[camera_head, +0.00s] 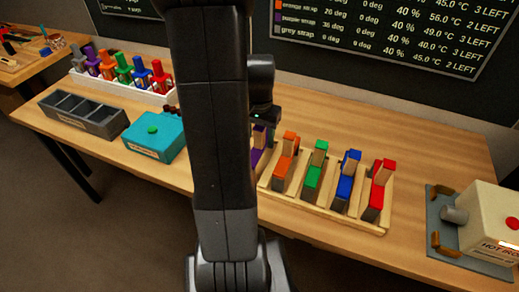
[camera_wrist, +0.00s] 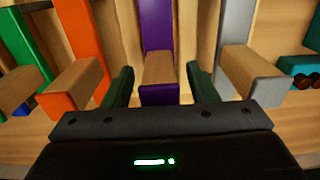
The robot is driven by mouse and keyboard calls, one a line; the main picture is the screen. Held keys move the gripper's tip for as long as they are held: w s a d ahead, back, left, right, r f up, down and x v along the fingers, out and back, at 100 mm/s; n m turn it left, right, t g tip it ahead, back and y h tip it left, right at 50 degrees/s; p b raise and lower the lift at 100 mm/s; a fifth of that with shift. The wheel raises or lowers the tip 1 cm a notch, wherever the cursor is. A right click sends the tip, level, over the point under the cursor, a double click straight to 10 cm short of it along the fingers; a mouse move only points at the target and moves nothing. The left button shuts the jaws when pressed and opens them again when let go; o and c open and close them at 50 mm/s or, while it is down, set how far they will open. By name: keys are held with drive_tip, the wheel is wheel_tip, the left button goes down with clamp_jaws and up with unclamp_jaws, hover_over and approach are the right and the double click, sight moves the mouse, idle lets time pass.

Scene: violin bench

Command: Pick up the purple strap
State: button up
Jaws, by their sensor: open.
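The purple strap (camera_wrist: 157,24) is upright in the middle of the wrist view, with a wooden block in front of it and a purple part below the block. In the head view my gripper (camera_head: 266,112) is above the strap, partly hidden.
An orange strap (camera_wrist: 78,30) and a green strap (camera_wrist: 22,45) are to the left in the wrist view; a grey strap (camera_wrist: 236,22) is close on the right. Blue (camera_head: 346,180) and red (camera_head: 379,185) straps stand along the rack. A teal box (camera_head: 153,140) is at left, a hot iron unit (camera_head: 490,222) at right.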

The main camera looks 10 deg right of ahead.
clamp_jaws()
drive_tip(key=shift+r, duration=0.15)
